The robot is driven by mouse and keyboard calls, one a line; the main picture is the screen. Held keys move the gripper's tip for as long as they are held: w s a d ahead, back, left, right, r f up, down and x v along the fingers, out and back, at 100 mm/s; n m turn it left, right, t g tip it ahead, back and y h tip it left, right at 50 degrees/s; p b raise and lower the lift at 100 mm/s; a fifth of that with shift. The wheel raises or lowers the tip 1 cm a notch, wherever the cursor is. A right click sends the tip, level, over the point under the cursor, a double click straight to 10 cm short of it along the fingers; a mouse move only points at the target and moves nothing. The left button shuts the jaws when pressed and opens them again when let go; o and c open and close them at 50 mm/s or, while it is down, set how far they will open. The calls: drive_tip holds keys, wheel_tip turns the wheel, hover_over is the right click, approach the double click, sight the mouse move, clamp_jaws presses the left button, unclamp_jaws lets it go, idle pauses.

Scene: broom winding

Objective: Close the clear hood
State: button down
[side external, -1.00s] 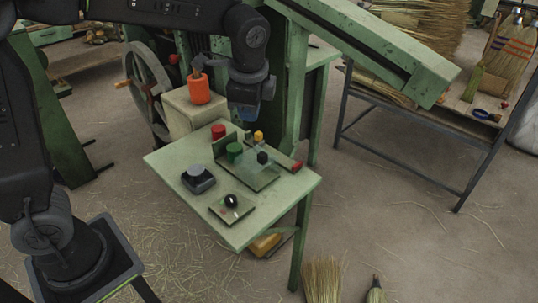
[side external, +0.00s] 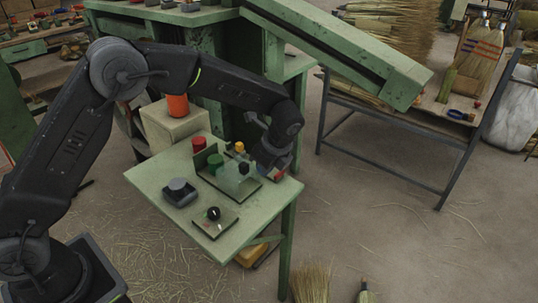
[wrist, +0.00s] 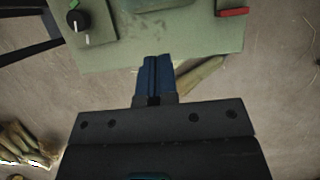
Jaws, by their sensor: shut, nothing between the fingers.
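The clear hood (side external: 236,183) is a faint see-through shape on the green table, beside the green button (side external: 215,163). Its edges are hard to make out and I cannot tell its exact tilt. A black knob (side external: 243,168) and a yellow piece (side external: 239,147) show close to it. My gripper (side external: 284,166) is low at the table's right side, right of the hood; its fingertips are mostly hidden by the wrist in the side view. In the wrist view, the blue fingers (wrist: 154,62) are together and empty, over the table's edge.
The green table (side external: 150,178) also holds a red button (side external: 198,143), a grey-topped box (side external: 179,191) and a black dial (side external: 213,213). A red handle (wrist: 232,12) lies near the table edge. An orange cylinder (side external: 177,106) stands behind.

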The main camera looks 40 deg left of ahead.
sight(246, 175)
drive_tip(key=shift+a+f, duration=0.4)
drive_tip(key=shift+a, duration=0.45)
drive_tip(key=shift+a+f, duration=0.45)
drive_tip(key=shift+a, duration=0.35)
drive_tip(key=shift+a+f, duration=0.4)
drive_tip(key=shift+a, duration=0.45)
drive_tip(key=a, duration=1)
drive_tip(key=shift+a, duration=0.3)
